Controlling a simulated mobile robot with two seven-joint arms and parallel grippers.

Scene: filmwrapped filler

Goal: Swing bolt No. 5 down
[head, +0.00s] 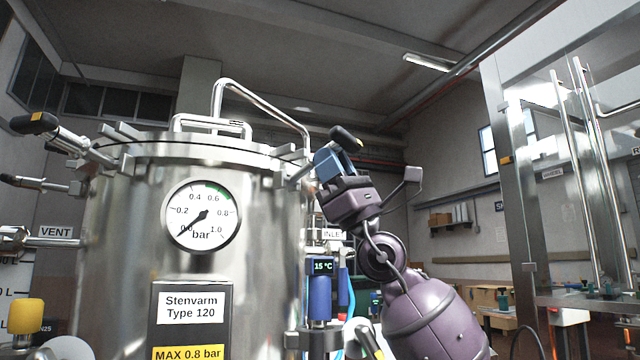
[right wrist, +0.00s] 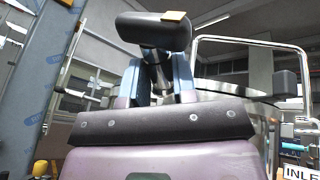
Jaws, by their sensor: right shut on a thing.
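The steel vessel (head: 250,280) stands left of centre in the head view, with its lid (head: 200,148) on top. My right gripper (head: 330,163) is at the right side of the lid rim. Its blue fingers are shut on a swing bolt with a black handle (head: 346,138). In the right wrist view the bolt's black handle (right wrist: 153,32) sticks out above the fingers (right wrist: 157,82), its shank between them. An orange tag marks the handle; I cannot read a number on it. The bolt's lower end is hidden. My left gripper is not in view.
Other swing bolts (head: 65,138) stick out to the left of the vessel. The pressure gauge (head: 202,216) points near 0.0 bar. A lid handle (head: 258,100) arches above. A glazed steel frame (head: 560,200) stands at the right, apart from my arm.

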